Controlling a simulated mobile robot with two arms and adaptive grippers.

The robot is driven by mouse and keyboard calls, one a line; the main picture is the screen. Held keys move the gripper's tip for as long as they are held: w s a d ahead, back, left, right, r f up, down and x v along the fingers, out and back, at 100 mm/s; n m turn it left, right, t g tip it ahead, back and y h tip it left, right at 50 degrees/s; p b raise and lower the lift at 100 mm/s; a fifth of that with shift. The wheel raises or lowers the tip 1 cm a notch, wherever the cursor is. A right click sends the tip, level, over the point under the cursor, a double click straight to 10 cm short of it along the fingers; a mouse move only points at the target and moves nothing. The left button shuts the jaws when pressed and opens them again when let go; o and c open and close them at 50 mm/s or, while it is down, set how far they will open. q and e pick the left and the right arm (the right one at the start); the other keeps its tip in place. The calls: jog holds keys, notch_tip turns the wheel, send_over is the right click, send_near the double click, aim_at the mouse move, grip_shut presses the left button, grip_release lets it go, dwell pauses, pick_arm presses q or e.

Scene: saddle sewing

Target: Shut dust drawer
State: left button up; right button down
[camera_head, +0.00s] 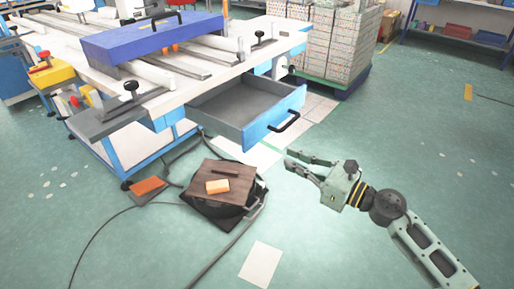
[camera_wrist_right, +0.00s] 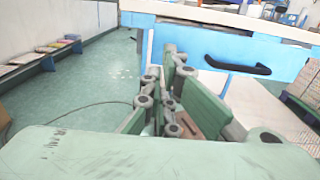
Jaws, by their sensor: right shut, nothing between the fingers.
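The dust drawer (camera_head: 228,125) is pulled out from under the white workbench, showing its grey, empty-looking inside. Its blue front (camera_head: 262,129) has a black bar handle (camera_head: 286,122). In the right wrist view the blue front (camera_wrist_right: 205,46) and handle (camera_wrist_right: 237,66) lie beyond my fingers. My right gripper (camera_head: 291,160) is shut and empty. In the head view it appears just below and right of the drawer front, apart from the handle. It also shows in the right wrist view (camera_wrist_right: 175,58). My left gripper is not in view.
A blue case (camera_head: 150,38) lies on the workbench (camera_head: 215,82). Below the drawer, a brown board (camera_head: 222,180) with an orange block (camera_head: 217,187) rests on a black base on the floor. Cables trail nearby. Stacked boxes (camera_head: 335,40) stand behind. Floor on the right is mostly clear.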

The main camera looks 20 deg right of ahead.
aim_at(248, 142)
jog(key=p+x, duration=0.1)
jog(key=x, duration=0.9)
jog(key=shift+w+a, duration=0.25)
jog(key=shift+w, duration=0.05)
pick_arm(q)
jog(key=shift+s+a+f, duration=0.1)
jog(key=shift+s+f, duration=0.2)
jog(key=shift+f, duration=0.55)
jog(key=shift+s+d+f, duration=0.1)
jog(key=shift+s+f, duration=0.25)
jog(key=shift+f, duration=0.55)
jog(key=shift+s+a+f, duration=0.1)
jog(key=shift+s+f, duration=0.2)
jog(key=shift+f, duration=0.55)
pick_arm(e)
jog(key=shift+w+a, duration=0.45)
jog(key=shift+w, duration=0.05)
